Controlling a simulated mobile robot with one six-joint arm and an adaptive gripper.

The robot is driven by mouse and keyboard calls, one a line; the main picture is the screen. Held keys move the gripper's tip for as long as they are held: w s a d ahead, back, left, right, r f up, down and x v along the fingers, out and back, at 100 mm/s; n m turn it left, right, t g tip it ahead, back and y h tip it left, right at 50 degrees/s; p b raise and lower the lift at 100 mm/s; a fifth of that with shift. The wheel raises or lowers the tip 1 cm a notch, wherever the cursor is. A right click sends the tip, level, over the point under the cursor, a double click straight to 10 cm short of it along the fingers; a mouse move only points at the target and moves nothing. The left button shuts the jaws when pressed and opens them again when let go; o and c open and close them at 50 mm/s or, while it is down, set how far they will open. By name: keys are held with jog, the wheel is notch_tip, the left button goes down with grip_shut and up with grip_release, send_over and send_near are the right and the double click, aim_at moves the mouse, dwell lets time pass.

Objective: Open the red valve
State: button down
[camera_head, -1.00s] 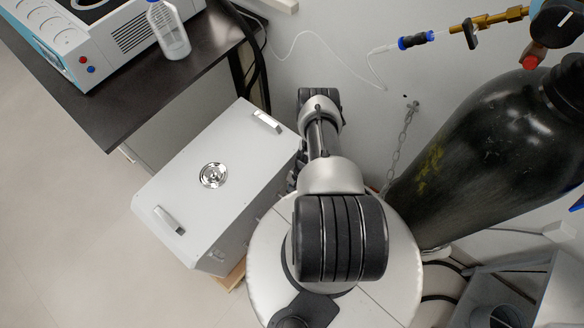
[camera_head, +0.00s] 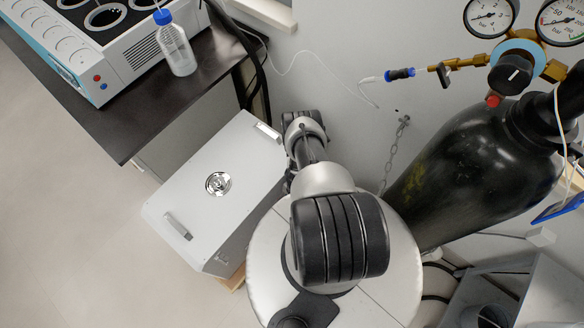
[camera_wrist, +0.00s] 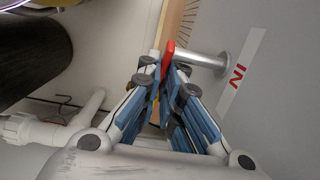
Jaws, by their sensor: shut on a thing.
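The red valve (camera_wrist: 168,50) shows as a narrow red handle near the top middle of the wrist view, beside a short metal pipe (camera_wrist: 207,62) on a grey panel. My gripper (camera_wrist: 165,72) is shut on the red valve, with its blue-padded fingers on either side of it. The lower part of the handle is hidden between the fingers. In the head view, I cannot make out the valve or the gripper's fingertips.
A white label with red "IN" letters (camera_wrist: 238,75) is beside the pipe. A black gas cylinder (camera_head: 455,180) stands at the right. A white box (camera_head: 205,190) stands left of my arm, below a dark bench (camera_head: 125,130) with a bottle (camera_head: 176,50).

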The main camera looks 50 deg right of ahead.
jog(key=c, duration=1.8)
grip_release()
jog(key=shift+d+r, duration=0.25)
jog(key=shift+r, duration=1.75)
jog(key=shift+d+r, duration=0.25)
jog(key=shift+r, duration=1.7)
jog(key=shift+d+r, duration=0.25)
jog(key=shift+r, duration=1.75)
